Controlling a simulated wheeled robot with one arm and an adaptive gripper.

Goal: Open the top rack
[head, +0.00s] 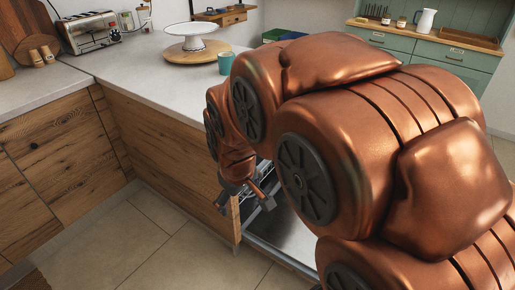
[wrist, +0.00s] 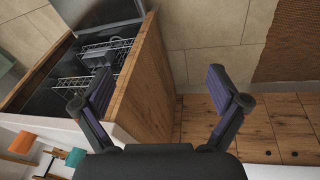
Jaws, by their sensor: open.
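My gripper (head: 245,198) is open and empty, just in front of the dishwasher opening beneath the counter. Its two fingers spread wide in the wrist view (wrist: 159,82), with nothing between the tips but the view beyond. The wire top rack (wrist: 76,82) shows inside the dark dishwasher, left of the left finger and partly hidden by it. A second wire rack (wrist: 112,46) with grey parts lies farther from the counter, so it seems to be the lower one. The dishwasher door (head: 285,238) is lowered. My arm hides most of the dishwasher in the head view.
A wooden panel (wrist: 146,78) stands beside the opening, close to the left finger. The counter (head: 150,75) above carries a cake stand (head: 191,36), a teal cup (head: 225,63) and a toaster (head: 90,32). The tiled floor (head: 150,235) in front is clear.

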